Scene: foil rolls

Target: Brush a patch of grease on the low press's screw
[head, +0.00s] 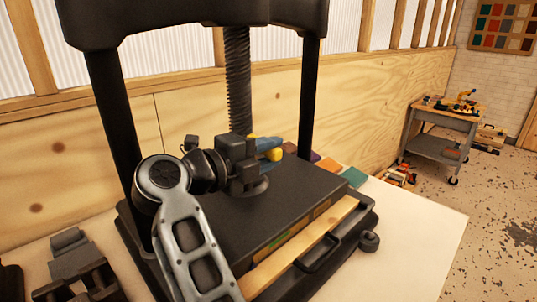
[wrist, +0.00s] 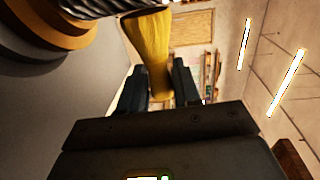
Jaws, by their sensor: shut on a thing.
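The press (head: 115,120) has a black frame and a dark threaded screw (head: 237,75) upright in its middle. In the wrist view the screw's threads (wrist: 95,8) cross the top left, above a brass-coloured collar (wrist: 75,48). My gripper (head: 273,147) is beside the screw's lower part, above the press's dark plate. Its dark bluish fingers (wrist: 160,82) are shut on a yellow brush (wrist: 150,45), whose wider end points up towards the threads. The brush also shows as a small yellow bit (head: 274,155) in the head view. I cannot tell whether it touches the screw. No grease patch is discernible.
My arm covers the press's front left. A wooden strip (head: 300,249) lies along the plate's front edge. Coloured flat pieces (head: 342,175) lie behind the press. Dark metal blocks (head: 80,262) stand at lower left. The bench (head: 415,215) is clear at right; a cart (head: 440,125) stands beyond.

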